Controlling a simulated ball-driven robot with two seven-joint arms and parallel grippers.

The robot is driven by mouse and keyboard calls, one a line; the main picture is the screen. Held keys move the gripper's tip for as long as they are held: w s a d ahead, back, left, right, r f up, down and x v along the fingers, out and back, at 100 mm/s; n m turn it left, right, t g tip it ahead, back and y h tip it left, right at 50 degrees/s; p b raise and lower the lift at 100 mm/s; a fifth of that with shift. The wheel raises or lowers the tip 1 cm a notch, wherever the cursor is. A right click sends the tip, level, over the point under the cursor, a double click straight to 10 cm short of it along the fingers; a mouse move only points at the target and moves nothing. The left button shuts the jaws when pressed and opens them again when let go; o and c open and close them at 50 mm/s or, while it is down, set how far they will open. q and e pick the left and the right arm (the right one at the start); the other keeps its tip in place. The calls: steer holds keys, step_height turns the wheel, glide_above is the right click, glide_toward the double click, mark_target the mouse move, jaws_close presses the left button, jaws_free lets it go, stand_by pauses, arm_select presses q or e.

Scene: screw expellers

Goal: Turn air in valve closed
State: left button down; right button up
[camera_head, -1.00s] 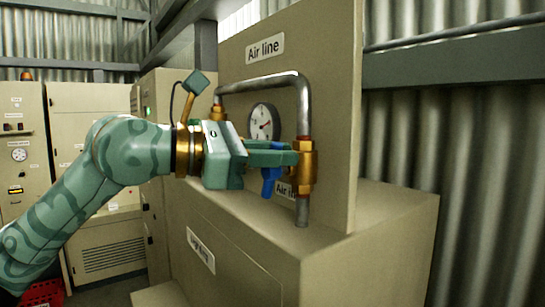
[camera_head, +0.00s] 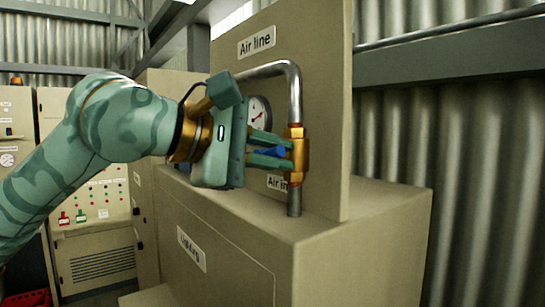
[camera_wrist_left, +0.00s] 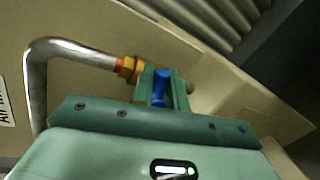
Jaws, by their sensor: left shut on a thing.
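The air in valve is a brass body (camera_head: 298,156) on the vertical metal pipe at the right end of the air line. Its blue handle (camera_head: 268,152) points left, toward my gripper, and lies roughly level. My left gripper (camera_head: 270,150) is shut on the blue handle, one finger above it and one below. In the left wrist view the blue handle (camera_wrist_left: 161,88) sits between the two green fingers, with the brass fitting (camera_wrist_left: 130,68) just behind. The handle's far end is partly hidden by the fingers. My right gripper is out of view.
A pressure gauge (camera_head: 259,113) sits behind my gripper on the beige panel, under the "Air line" label (camera_head: 256,43). The beige cabinet top (camera_head: 350,210) is clear in front of the pipe. Control cabinets (camera_head: 95,225) stand at the left.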

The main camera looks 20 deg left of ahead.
arm_select(q)
steer(key=shift+f+m+t+y+b, duration=0.15)
steer(key=shift+f+m+y+b, duration=0.15)
steer(key=shift+m, duration=0.3)
steer(key=shift+f+m+t+y+b, duration=0.2)
steer(key=shift+m+b, duration=0.15)
steer(key=shift+m, duration=0.25)
steer(key=c, duration=1.5)
jaws_free()
steer(key=shift+s, duration=0.1)
steer(key=b+v, duration=0.3)
steer(key=v, duration=1.3)
steer(key=shift+s, duration=0.1)
